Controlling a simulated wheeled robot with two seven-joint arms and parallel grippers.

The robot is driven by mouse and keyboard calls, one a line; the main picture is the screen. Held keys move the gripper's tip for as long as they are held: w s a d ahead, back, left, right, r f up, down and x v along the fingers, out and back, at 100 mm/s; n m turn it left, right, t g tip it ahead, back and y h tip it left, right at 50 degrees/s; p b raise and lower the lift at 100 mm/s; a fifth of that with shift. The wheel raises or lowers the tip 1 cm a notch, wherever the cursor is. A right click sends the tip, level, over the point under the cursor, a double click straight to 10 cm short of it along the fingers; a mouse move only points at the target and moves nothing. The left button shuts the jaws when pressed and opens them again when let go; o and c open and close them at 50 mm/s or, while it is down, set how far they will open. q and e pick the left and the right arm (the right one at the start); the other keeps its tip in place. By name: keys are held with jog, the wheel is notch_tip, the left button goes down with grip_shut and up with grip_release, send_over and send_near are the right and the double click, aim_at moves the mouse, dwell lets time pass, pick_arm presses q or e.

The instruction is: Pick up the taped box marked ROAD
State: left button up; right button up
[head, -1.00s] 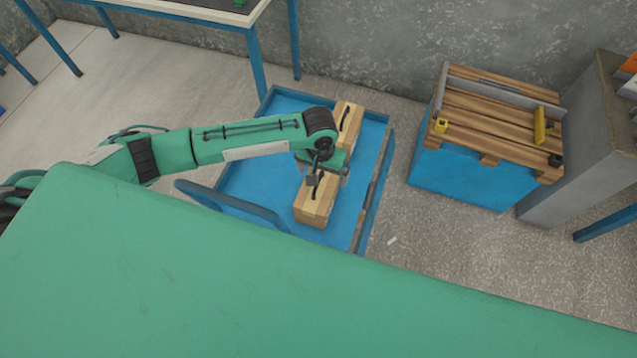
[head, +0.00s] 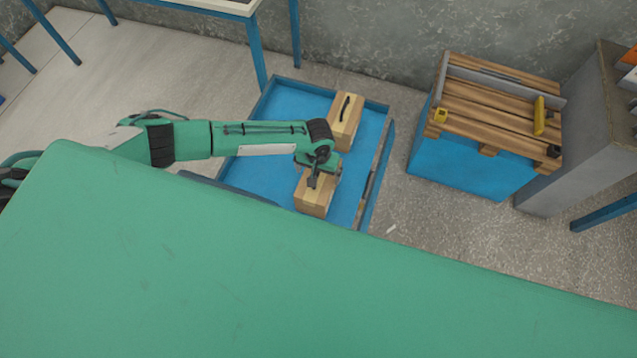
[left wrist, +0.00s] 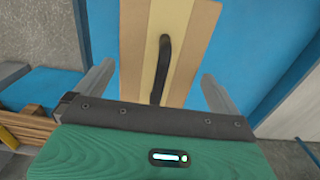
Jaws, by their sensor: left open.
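Two tan boxes with black handles lie in a blue tray-like cart (head: 285,102). The far box (head: 345,122) is clear of my arm. The near box (head: 313,198) is partly hidden under my left gripper (head: 314,182). In the left wrist view a box (left wrist: 187,45) with a pale tape strip and a black handle (left wrist: 162,62) lies between the fingers of my left gripper (left wrist: 158,88). The fingers are open, one at each side of it; I cannot tell whether they touch it. No ROAD marking is readable on either box. My right gripper is out of view.
A blue crate (head: 462,172) with a slatted wooden top (head: 490,105) stands to the right, with yellow-and-grey tools on it. A grey block (head: 575,150) is beyond it. The cart's rim (head: 377,170) borders the boxes. A large green surface fills the foreground.

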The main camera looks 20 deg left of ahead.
pick_arm(q)
jog(key=shift+d+f+p, duration=0.1)
jog(key=shift+f+p, duration=0.25)
jog(key=shift+f, duration=1.55)
jog(key=c, duration=1.6)
jog(key=shift+w+r, duration=0.1)
jog(key=shift+c, duration=0.8)
jog(key=shift+r, duration=0.1)
